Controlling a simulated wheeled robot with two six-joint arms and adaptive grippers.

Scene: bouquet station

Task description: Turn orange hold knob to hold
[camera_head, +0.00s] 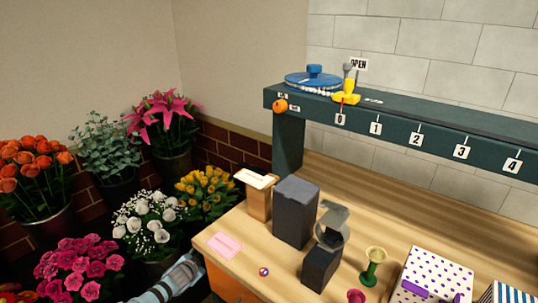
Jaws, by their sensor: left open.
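The orange knob (280,106) sits on the left end of the dark green rail (400,126), above the table. Small white labels are above it and to its right; their text is too small to read surely, and I cannot tell which way the knob points. My left gripper (186,270) is low at the bottom left, beside the table's left front corner, well below and left of the knob and apart from it. It is open, with nothing visible in it. My right gripper is out of view.
A dark grey box (295,212) and black dispenser (321,267) stand on the table (232,239). Flower buckets fill the left.

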